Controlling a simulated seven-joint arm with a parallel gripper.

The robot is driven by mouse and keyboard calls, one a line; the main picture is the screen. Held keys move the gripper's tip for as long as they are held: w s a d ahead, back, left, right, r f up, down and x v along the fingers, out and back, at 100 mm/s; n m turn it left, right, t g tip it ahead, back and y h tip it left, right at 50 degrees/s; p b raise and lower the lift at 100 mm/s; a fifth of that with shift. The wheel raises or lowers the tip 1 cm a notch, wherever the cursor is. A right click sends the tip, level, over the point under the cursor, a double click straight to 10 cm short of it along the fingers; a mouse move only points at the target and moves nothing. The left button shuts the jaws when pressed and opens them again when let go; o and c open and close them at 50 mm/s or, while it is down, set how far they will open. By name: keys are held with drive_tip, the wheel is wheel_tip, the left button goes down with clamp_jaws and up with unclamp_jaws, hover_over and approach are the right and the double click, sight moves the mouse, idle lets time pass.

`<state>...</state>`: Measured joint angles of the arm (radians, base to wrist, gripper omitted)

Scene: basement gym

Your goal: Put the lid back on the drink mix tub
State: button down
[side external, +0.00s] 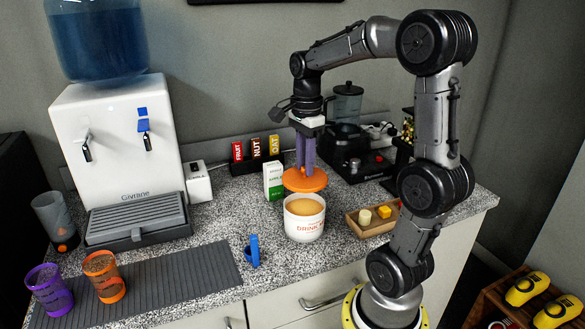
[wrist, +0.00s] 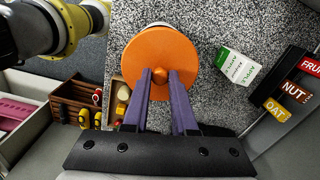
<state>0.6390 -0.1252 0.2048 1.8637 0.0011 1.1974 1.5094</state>
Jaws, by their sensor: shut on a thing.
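The drink mix tub (side external: 304,226) is a white tub with red lettering, standing upright on the counter with its top uncovered and tan contents showing. The orange round lid (side external: 305,181) is held above the tub, apart from it. My gripper (side external: 306,168) has purple fingers shut on the lid's central knob. In the wrist view the lid (wrist: 160,55) fills the upper middle, with its knob between the fingertips (wrist: 160,78). There the lid hides nearly all of the tub; only a pale rim edge shows above it.
A green and white carton (side external: 273,180) stands close behind the tub. A wooden tray (side external: 371,222) with small items is to its right, a blue item (side external: 253,251) front left. A water dispenser (side external: 118,150) and cups (side external: 104,276) are at left. A blender (side external: 346,105) stands behind.

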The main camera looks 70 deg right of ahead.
sight(305, 177)
drive_tip(key=shift+f, duration=3.15)
drive_tip(key=shift+f, duration=0.2)
drive_tip(key=c, duration=0.6)
unclamp_jaws()
drive_tip(key=shift+c, duration=0.2)
drive_tip(key=shift+o, duration=0.3)
drive_tip(key=o, duration=0.4)
drive_tip(key=shift+r, duration=0.1)
drive_tip(key=shift+r, duration=3.45)
